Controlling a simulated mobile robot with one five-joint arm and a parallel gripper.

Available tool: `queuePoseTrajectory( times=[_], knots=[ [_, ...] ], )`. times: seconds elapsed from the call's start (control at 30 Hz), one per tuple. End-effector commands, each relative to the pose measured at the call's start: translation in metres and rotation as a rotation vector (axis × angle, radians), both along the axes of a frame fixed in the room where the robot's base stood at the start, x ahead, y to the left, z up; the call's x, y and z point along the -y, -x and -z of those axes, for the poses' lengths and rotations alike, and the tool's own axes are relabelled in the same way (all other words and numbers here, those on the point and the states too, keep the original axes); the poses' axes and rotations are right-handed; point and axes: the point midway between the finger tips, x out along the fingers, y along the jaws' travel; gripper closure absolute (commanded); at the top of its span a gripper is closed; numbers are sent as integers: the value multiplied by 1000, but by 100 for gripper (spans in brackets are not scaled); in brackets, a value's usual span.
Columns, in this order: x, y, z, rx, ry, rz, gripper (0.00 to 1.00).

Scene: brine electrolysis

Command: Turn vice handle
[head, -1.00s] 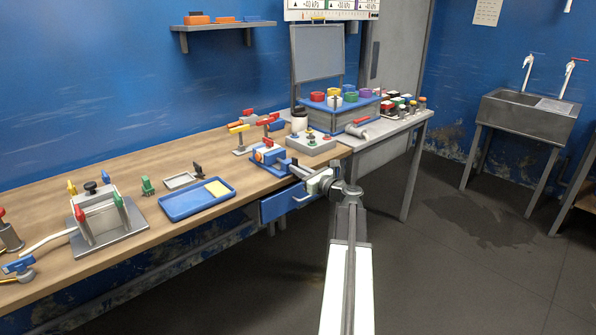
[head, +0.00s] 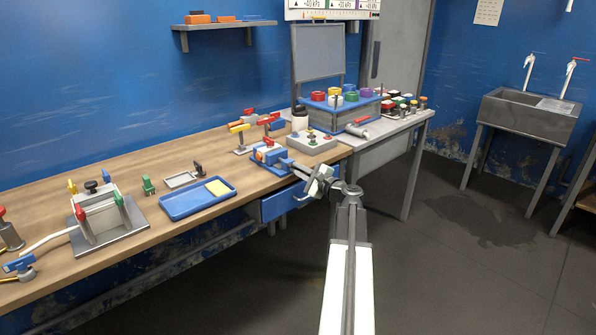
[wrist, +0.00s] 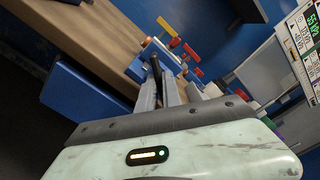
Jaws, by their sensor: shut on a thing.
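The blue vice (head: 268,158) stands at the front edge of the wooden bench, with an orange piece at its jaws. It also shows in the wrist view (wrist: 150,54), beyond my fingers. My gripper (head: 288,164) reaches to the vice's front side from the right. In the wrist view, my gripper's fingers (wrist: 160,88) are shut on the dark vice handle (wrist: 155,67), a thin bar seen between the fingertips. The handle is too small to make out in the head view, where my gripper covers that side of the vice.
A blue drawer (head: 290,199) juts out under the bench close below my gripper. A blue tray (head: 178,207) lies left of the vice. A grey box with knobs (head: 311,142) stands behind my gripper. The floor at right is open.

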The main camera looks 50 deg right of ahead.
Motion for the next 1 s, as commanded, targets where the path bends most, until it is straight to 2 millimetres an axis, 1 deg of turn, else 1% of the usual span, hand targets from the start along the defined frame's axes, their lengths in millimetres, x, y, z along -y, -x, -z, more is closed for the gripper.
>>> queuePoseTrajectory(
  times=[0.2, 0.4, 0.97, 1.0],
  knots=[
    [-1, 0, 1, -9, 124, -1, 100],
    [-1, 0, 1, -14, 188, -1, 100],
    [-1, 0, 1, -15, 214, -1, 100],
    [-1, 0, 1, -15, 214, -1, 83]
  ],
)
